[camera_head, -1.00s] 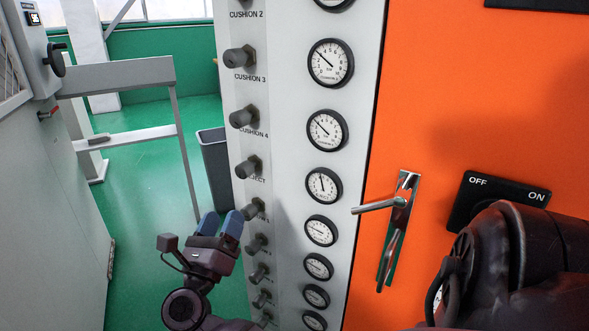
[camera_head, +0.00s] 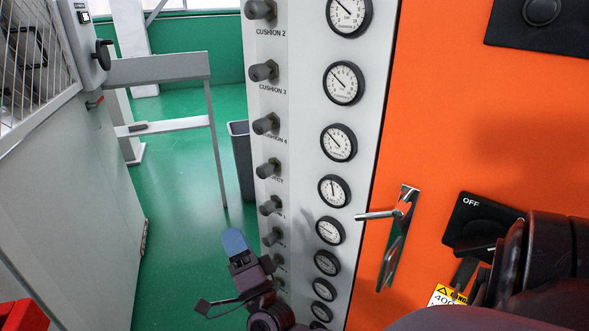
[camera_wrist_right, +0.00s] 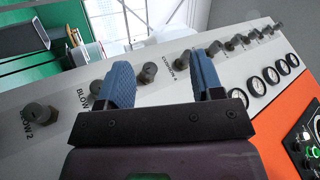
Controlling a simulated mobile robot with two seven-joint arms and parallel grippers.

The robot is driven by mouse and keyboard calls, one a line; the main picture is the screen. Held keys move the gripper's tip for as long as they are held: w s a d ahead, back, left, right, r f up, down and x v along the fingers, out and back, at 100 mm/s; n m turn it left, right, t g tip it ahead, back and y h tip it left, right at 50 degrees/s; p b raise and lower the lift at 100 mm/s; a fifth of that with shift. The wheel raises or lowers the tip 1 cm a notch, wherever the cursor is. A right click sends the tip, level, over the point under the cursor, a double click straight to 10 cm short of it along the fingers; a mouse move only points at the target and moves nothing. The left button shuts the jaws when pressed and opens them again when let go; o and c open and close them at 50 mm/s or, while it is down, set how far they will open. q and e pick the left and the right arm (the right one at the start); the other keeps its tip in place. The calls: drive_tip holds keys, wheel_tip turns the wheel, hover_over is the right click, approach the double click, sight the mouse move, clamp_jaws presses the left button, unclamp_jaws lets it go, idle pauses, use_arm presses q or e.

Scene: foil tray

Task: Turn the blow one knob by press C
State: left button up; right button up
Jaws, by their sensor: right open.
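The blow one knob is a dark grey round knob (camera_head: 269,206) on the grey panel, below the eject knob. Its small label is hard to read in the head view. In the right wrist view, the knob (camera_wrist_right: 96,87) by the partly covered "BLOW" label is partly hidden behind the left blue finger. My right gripper (camera_head: 235,242) is left of the knob column, slightly below the blow one knob. Its blue fingers are apart and empty in the right wrist view (camera_wrist_right: 162,78). Contact with a knob cannot be told. My left gripper is not in view.
Other knobs (camera_head: 263,71) and round gauges (camera_head: 344,83) line the panel (camera_head: 302,120). A metal handle (camera_head: 390,216) sticks out from the orange door (camera_head: 440,120) at right. A grey bin (camera_head: 240,160) and metal frame stand left. Green floor (camera_head: 180,220) lies open between.

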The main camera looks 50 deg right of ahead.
use_arm(q)
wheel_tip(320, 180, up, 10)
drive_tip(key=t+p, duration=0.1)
drive_tip(key=p, duration=0.4)
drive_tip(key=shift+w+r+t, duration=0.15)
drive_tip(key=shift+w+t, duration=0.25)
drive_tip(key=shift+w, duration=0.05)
use_arm(e)
drive_tip(key=s+a+f+n+g+y, duration=0.2)
drive_tip(key=s+f+n+g+y, duration=0.6)
drive_tip(key=s+f+n, duration=0.5)
drive_tip(key=shift+s+a+n+g, duration=0.45)
drive_tip(key=shift+s+n, duration=0.9)
drive_tip(key=shift+n, duration=0.55)
drive_tip(key=shift+f, duration=0.15)
